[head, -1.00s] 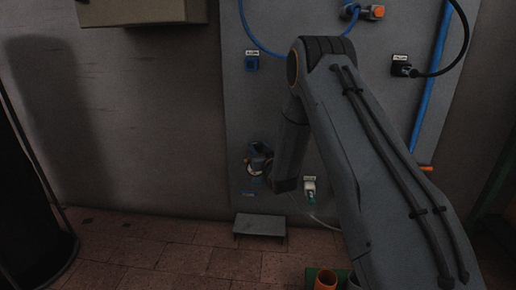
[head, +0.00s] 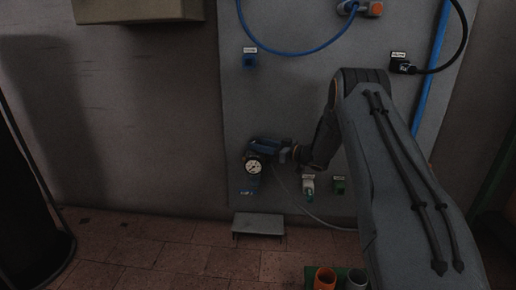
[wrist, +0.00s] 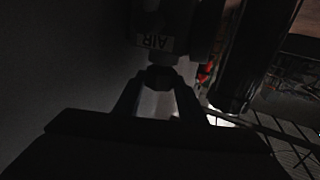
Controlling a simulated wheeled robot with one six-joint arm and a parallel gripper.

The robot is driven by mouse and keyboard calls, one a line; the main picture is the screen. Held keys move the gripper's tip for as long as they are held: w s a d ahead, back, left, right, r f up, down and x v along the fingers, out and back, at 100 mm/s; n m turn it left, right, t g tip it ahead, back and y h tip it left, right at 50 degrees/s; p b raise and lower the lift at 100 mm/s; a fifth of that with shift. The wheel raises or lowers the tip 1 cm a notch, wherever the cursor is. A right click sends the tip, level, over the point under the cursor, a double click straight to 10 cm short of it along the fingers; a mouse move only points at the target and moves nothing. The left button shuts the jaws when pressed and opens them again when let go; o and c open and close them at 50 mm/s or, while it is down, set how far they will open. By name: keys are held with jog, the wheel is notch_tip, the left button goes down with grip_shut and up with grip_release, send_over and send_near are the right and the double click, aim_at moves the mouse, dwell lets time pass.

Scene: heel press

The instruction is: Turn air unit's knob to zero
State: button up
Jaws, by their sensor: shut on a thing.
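The air unit (head: 254,176) is mounted low on the grey wall panel, with a round white-faced gauge (head: 254,168) on its front. The gauge needle is too small to read. My gripper (head: 278,152) reaches the unit's upper part from the right in the head view. The knob's marks and setting are hidden or too dark to tell.
A small grey step (head: 258,224) stands below the unit. Blue hose (head: 290,52) loops above.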

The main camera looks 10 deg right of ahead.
jog(key=shift+w+d+n+g+y+b, duration=0.1)
jog(key=shift+w+n+g+y+b, duration=0.1)
jog(key=shift+n+g+y+b, duration=0.7)
jog(key=shift+g, duration=0.3)
jog(key=o, duration=1)
jog(key=shift+o, duration=0.2)
jog(key=p+v, duration=0.2)
jog(key=v, duration=0.5)
jog(key=shift+s+d+p, duration=0.25)
jog(key=shift+d+p, duration=0.05)
jog(key=shift+p, duration=0.05)
